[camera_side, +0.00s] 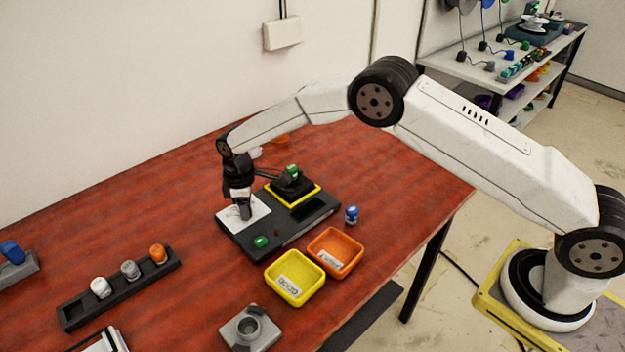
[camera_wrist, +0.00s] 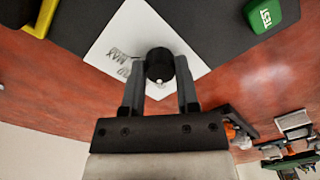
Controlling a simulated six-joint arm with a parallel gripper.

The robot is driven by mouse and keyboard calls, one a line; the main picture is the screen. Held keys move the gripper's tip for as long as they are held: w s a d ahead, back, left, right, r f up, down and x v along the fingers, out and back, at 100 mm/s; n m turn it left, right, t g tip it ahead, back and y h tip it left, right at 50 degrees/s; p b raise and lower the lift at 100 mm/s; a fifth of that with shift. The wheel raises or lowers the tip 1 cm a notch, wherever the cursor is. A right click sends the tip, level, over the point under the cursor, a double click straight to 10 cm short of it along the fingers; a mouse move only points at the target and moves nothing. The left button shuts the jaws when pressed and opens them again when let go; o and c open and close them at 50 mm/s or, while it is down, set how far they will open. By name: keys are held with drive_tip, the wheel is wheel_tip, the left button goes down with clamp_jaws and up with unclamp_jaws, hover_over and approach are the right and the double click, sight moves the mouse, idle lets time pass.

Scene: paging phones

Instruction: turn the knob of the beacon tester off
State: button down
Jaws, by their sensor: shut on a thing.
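The beacon tester (camera_side: 290,233) is a dark flat box on the red-brown table, with a white dial plate (camera_side: 257,213) at its left end. In the wrist view, its round black knob (camera_wrist: 160,62) stands on the white plate (camera_wrist: 122,38); a small pale mark on it faces the bottom of the picture. The print on the plate includes "MAX"; the rest is partly hidden. My gripper (camera_wrist: 160,72) points down with one finger on each side of the knob, shut on it. In the side view my gripper (camera_side: 243,211) covers the knob.
The tester has a green TEST button (camera_side: 261,242) and a yellow-edged stand (camera_side: 293,188) holding a green-topped piece. A blue-topped piece (camera_side: 351,214), yellow bin (camera_side: 294,279) and orange bin (camera_side: 334,252) stand nearby. A black rack (camera_side: 120,288) lies front left.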

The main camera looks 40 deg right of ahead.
drive_tip(key=shift+r+n, duration=0.1)
drive_tip(key=shift+n, duration=0.6)
drive_tip(key=shift+a, duration=0.1)
drive_tip(key=shift+c, duration=1.7)
unclamp_jaws()
drive_tip(key=shift+w+r, duration=0.15)
drive_tip(key=shift+r, duration=3.7)
drive_tip(key=shift+d, duration=0.2)
